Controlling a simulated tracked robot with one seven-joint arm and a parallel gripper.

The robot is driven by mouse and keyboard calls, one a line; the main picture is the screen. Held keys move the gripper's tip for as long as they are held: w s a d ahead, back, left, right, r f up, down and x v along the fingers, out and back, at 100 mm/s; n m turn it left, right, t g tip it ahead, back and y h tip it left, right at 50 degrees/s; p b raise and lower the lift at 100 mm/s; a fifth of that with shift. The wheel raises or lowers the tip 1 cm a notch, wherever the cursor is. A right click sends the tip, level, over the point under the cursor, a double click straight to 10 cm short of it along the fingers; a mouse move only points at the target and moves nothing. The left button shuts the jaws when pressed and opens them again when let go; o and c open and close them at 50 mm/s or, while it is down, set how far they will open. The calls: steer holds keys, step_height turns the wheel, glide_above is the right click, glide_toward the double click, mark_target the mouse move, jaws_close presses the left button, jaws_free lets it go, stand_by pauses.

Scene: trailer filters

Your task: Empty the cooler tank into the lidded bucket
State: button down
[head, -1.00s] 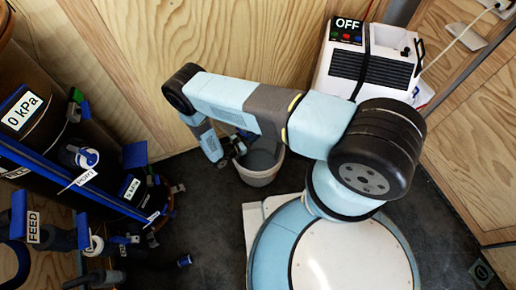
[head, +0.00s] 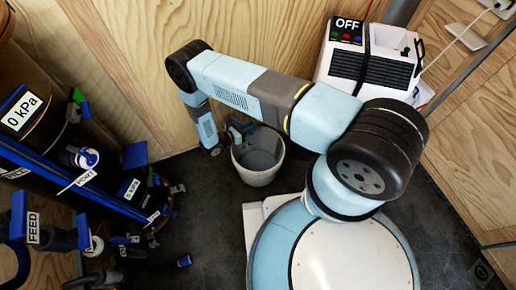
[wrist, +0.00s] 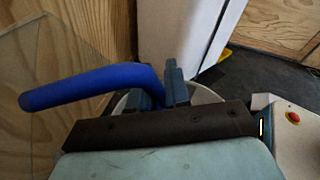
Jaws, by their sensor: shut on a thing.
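My gripper (wrist: 172,88) is shut on a bent blue handle (wrist: 95,85), which sticks out to the left of the fingers in the wrist view. A see-through pane beside the handle may be part of the same thing; I cannot tell. In the head view my gripper (head: 230,138) is at the left rim of the grey bucket (head: 258,178), largely hidden. The bucket stands on the floor with its top uncovered, and its rim (wrist: 205,94) shows behind the fingers. The white cooler (head: 375,70) with an OFF display (head: 347,25) stands at the back right. I cannot make out its tank.
Filter housings with gauges, blue valves and pipes (head: 85,158) crowd the left side. Plywood walls (head: 140,60) close in behind the bucket. Dark floor (head: 215,215) is free in front of and left of the bucket. A yellow item (wrist: 225,54) lies by the cooler.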

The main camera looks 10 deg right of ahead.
mark_target(234, 109)
step_height(234, 109, up, 8)
steer(key=w+a+n+y, duration=0.1)
steer(key=w+a+n, duration=0.1)
steer(key=n, duration=0.6)
steer(key=shift+w+a+f+n+g+h, duration=0.15)
steer(key=shift+w+a+f+n, duration=0.2)
steer(key=shift+w+a+n, duration=0.75)
steer(key=shift+w+a+f+n+g+h, duration=0.1)
steer(key=shift+w+a+f+n, duration=0.2)
steer(key=shift+w+n, duration=0.95)
steer(key=shift+w+a+f+n+g+h, duration=0.15)
steer(key=shift+w+a+f+n, duration=0.35)
steer(key=shift+n, duration=1.35)
steer(key=shift+a+r, duration=0.15)
steer(key=shift+r, duration=2.45)
